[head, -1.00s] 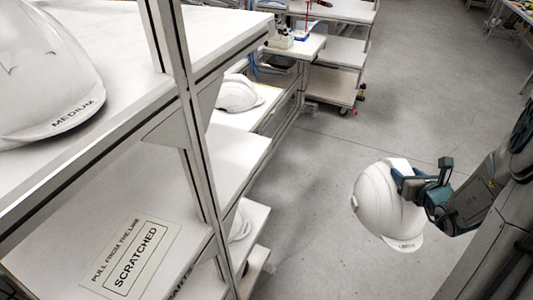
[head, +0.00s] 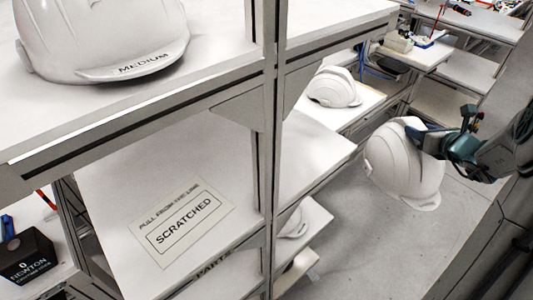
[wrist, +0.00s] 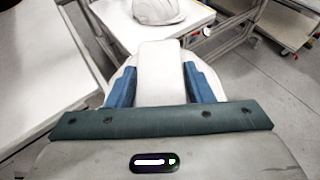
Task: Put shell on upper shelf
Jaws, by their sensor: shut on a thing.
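A white helmet shell (head: 402,165) hangs in my gripper (head: 425,138) at the right of the head view, over the floor and clear of the shelves. My gripper is shut on it. In the wrist view the shell (wrist: 160,75) shows between the two blue fingers; much of it is hidden by the gripper. The upper shelf (head: 215,60) at the left bears another white shell marked MEDIUM (head: 100,35). The lower shelf (head: 110,210) carries a sign reading SCRATCHED (head: 183,221).
A shelf post (head: 266,150) stands between the left shelves and those beyond. Another white shell (head: 335,88) sits on a shelf farther back, and one (head: 293,222) lower down. A black box (head: 25,258) is at bottom left. Open floor (head: 350,245) lies below the held shell.

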